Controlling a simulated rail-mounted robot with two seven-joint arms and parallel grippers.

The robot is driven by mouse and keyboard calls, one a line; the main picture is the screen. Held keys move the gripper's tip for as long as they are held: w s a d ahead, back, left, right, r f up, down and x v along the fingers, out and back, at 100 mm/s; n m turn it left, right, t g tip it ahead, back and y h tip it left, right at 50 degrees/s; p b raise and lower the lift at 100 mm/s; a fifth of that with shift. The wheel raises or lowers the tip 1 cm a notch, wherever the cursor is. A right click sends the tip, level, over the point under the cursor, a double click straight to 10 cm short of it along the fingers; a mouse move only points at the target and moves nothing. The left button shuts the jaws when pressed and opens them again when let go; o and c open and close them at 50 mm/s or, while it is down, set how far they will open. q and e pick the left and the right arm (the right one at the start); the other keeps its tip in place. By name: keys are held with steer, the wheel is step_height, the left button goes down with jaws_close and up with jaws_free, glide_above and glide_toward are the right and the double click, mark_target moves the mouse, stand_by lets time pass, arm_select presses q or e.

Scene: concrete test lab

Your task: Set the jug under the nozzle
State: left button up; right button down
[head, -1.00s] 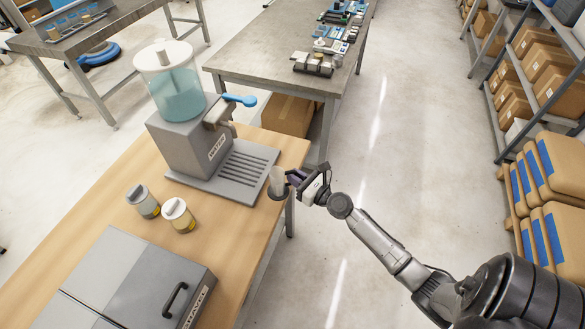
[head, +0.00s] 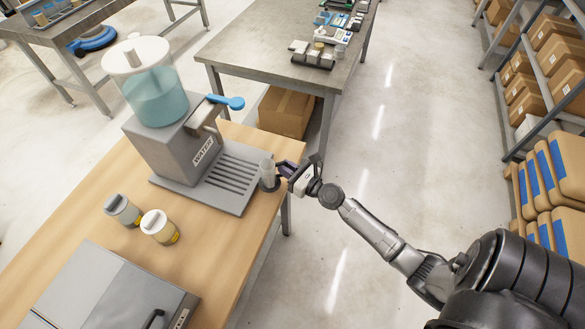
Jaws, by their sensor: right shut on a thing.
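The jug (head: 266,168) is a small, clear, roughly upright vessel with a dark lower part. My right gripper (head: 280,174) is shut on it from the right. The jug is by the right edge of the grey slotted drip tray (head: 207,194); I cannot tell if it touches the tray. The grey water dispenser (head: 166,150) has a clear tank of blue-green water (head: 157,95) on top. Its tap has a blue lever (head: 226,102), with the nozzle (head: 213,127) below it, over the back of the tray. My left gripper is out of view.
Two lidded jars (head: 122,210) (head: 158,226) stand on the wooden table (head: 95,242), left of the tray. A grey box with a black handle (head: 110,298) is at the front. A metal bench (head: 262,60) stands behind. The slotted tray is empty.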

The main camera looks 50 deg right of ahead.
mark_target(268, 165)
steer(key=w, duration=0.2)
steer(key=w+a+f, duration=0.1)
steer(key=w, duration=0.3)
steer(key=shift+w+a+f+b, duration=0.1)
steer(key=shift+a+f+b, duration=0.15)
steer(key=shift+a+b, duration=0.15)
steer(key=shift+w+a, duration=0.2)
steer(key=shift+w, duration=0.35)
steer(key=shift+w+a, duration=0.15)
steer(key=shift+w, duration=0.4)
steer(key=shift+w+a, duration=0.3)
steer(key=shift+w, duration=0.6)
steer(key=shift+w+a, duration=0.3)
steer(key=shift+w, duration=0.6)
steer(key=shift+w+a, duration=0.25)
steer(key=shift+w, duration=0.6)
steer(key=shift+b, duration=0.3)
steer(key=shift+f+b, duration=0.35)
